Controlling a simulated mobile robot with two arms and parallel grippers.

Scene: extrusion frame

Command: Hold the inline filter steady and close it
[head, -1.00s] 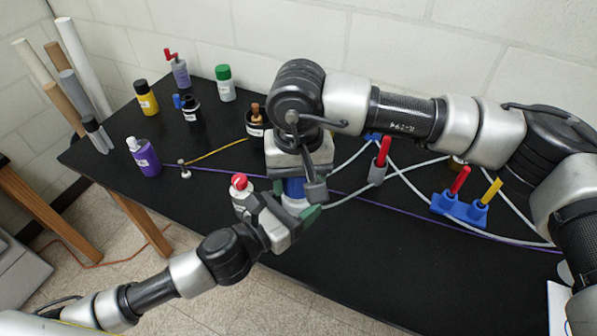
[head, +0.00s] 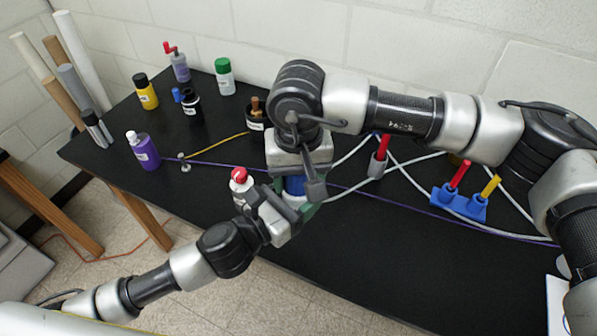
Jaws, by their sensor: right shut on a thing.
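The inline filter, with a blue upper part (head: 294,186) and a white lower part, stands near the middle of the black table. A pale tube runs up to it from the right. My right gripper (head: 299,178) comes down from above and is shut on the filter's blue part, hiding its top. My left gripper (head: 296,212) reaches in from the lower left at the filter's white lower part. One green fingertip shows beside it. The other finger is mostly hidden, so I cannot tell how far apart the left jaws are.
A white bottle with a red cap (head: 240,179) stands close to the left gripper. A blue holder (head: 459,203) with red and yellow handles is at right, among pale tubes. Several bottles and a purple bottle (head: 143,151) stand at left.

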